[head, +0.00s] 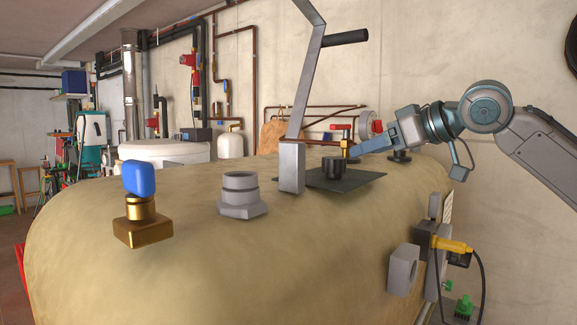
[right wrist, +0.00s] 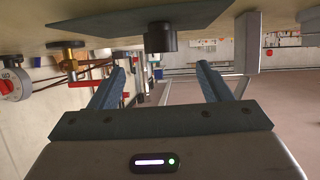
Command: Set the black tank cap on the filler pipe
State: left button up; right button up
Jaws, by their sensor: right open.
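The black tank cap (head: 333,167) is a ribbed round knob standing on a dark flat sheet (head: 360,184) on top of the beige tank. In the right wrist view, which looks upside down, the cap (right wrist: 160,37) shows beyond the fingertips, between their lines. My right gripper (head: 366,147) is just right of and behind the cap, apart from it. Its fingers (right wrist: 159,80) are open with nothing between them. The filler pipe (head: 241,193) is a grey threaded stub with a hex base, uncapped, left of the cap. My left gripper is not in view.
A tall grey bracket with a black handle (head: 345,38) rises between filler pipe and cap. A brass fitting with a blue handle (head: 139,180) stands at left. A brass valve with a red lever (right wrist: 70,62) is near my right gripper. Cables and a yellow plug (head: 453,245) are at the right side.

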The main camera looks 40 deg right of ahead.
aim_at(345, 162)
jog(key=shift+p+x, duration=0.8)
jog(key=shift+x, duration=0.2)
jog(key=p+x, duration=0.1)
jog(key=x, duration=0.2)
jog(key=shift+d, duration=0.15)
jog(key=shift+w+f+p, duration=0.1)
jog(key=shift+w+p, duration=0.1)
jog(key=shift+p, duration=0.1)
jog(key=shift+w+a+f+p, duration=0.2)
jog(key=shift+w+a+p, duration=0.1)
jog(key=shift+w+p, duration=0.1)
jog(key=p+x, duration=0.2)
jog(key=x, duration=0.1)
jog(key=shift+s+f+p, duration=0.1)
jog(key=shift+f+p, duration=0.05)
jog(key=shift+p, duration=0.15)
jog(key=shift+w+a+f+p, duration=0.15)
jog(key=shift+w+f+p, duration=0.15)
jog(key=shift+w+p, duration=0.2)
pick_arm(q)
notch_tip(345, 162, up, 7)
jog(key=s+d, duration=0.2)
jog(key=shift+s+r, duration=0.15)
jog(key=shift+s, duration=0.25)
pick_arm(e)
jog(key=shift+f, duration=0.1)
